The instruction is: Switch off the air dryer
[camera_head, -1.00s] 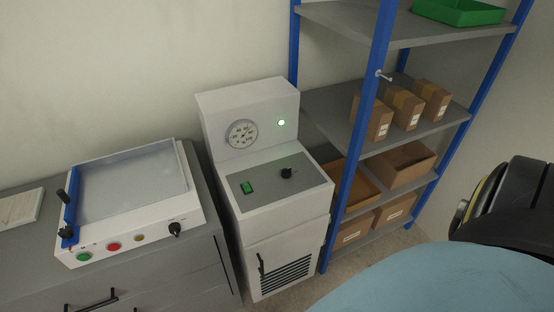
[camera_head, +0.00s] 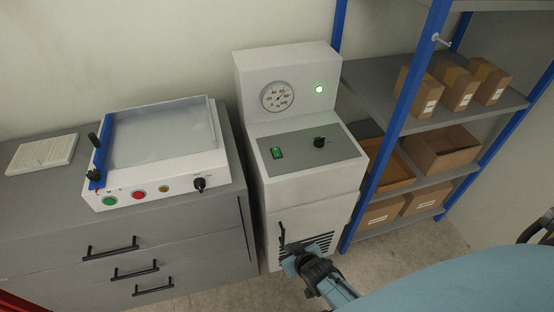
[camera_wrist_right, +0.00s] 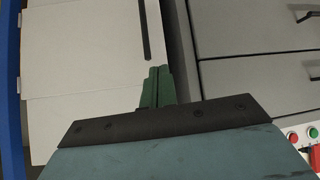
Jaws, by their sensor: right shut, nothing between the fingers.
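My right gripper (camera_head: 289,253) is low in front of the cabinet's lower door, below the switch, near the black handle and vent slots. In the right wrist view its fingers (camera_wrist_right: 157,86) are together and empty, with the white cabinet front (camera_wrist_right: 85,60) beyond. My left gripper is out of view.
A grey drawer cabinet (camera_head: 60,240) stands left of the dryer, bearing a white machine (camera_head: 160,150) with coloured buttons and a paper pad (camera_head: 43,154). A blue-framed shelf (camera_head: 400,125) with cardboard boxes stands close on the right. Floor shows in front.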

